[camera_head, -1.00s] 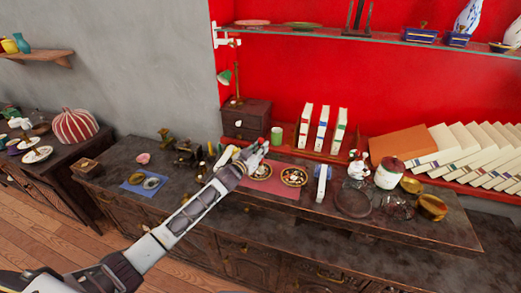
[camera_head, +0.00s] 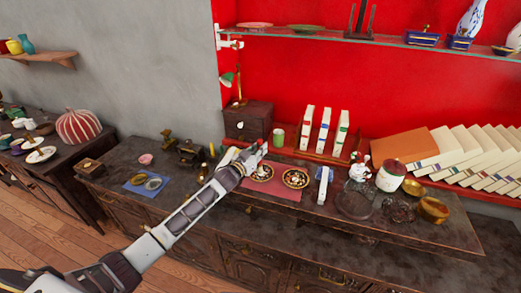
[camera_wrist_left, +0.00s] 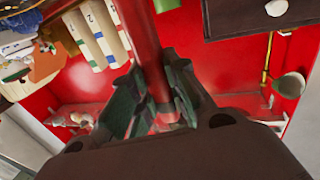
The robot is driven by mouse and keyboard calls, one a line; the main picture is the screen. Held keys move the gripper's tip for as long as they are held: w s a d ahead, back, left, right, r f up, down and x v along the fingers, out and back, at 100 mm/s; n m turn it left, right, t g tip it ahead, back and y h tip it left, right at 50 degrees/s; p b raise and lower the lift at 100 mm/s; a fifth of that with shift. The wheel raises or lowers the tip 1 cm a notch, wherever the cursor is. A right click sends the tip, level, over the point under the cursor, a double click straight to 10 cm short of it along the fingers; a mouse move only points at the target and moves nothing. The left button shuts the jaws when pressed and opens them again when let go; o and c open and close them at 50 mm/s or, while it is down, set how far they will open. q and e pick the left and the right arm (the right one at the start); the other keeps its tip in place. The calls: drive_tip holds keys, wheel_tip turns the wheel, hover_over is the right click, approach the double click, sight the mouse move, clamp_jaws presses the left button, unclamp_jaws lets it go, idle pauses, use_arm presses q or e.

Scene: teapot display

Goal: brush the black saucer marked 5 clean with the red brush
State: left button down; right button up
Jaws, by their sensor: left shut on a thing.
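My left gripper (camera_head: 254,154) is shut on the red brush (camera_wrist_left: 148,48), whose red handle stands between the fingers in the left wrist view. In the head view only a small red part of it shows at the fingertips. Two dark saucers with gold rims, the left saucer (camera_head: 270,178) and the right saucer (camera_head: 306,184), lie on a red mat (camera_head: 270,191). Both hold small pale bits. The gripper is just behind and left of the left saucer, apparently above the counter. No number is readable, so I cannot tell which saucer is marked 5. The brush's bristles are hidden.
A green cup (camera_head: 278,138) and upright books (camera_head: 324,129) stand behind the mat. A white upright object (camera_head: 323,186) is right of the saucers, with a lidded jar (camera_head: 390,178) and brass bowls beyond. A blue mat (camera_head: 146,184) lies left. The counter's front strip is clear.

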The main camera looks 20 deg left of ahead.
use_arm(q)
drive_tip(key=shift+s+p, duration=0.45)
drive_tip(key=shift+s, duration=0.2)
drive_tip(key=shift+d, duration=0.1)
drive_tip(key=shift+d, duration=0.55)
drive_tip(key=shift+w, duration=0.1)
drive_tip(key=shift+w, duration=0.55)
drive_tip(key=shift+a, duration=0.15)
drive_tip(key=shift+a+p, duration=0.35)
drive_tip(key=shift+a, duration=0.2)
